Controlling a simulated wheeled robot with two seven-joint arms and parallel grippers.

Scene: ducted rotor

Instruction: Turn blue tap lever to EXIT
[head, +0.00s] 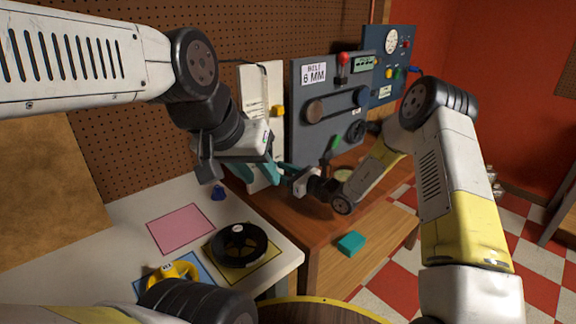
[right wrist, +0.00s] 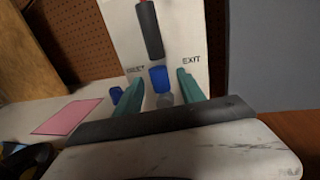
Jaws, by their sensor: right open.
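The blue tap lever (right wrist: 159,79) shows in the right wrist view on a white panel (right wrist: 187,30), above a grey round part. It stands between a partly legible label at left and the EXIT label (right wrist: 191,61) at right, pointing at neither. My right gripper (right wrist: 158,90) is open, with one teal finger on each side of the lever; I cannot tell whether either touches it. In the head view the white panel (head: 273,75) stands behind the grippers and the lever is hidden. My left gripper (head: 265,172) is in front of the panel's lower part, its finger gap unclear.
A grey board (head: 305,125) with knobs and a red-topped lever stands right of the panel. A black ducted rotor (head: 239,245), a pink mat (head: 181,228), a yellow part (head: 172,272) and a small blue piece (head: 218,192) are on the white table. A teal block (head: 351,243) lies on the wooden bench.

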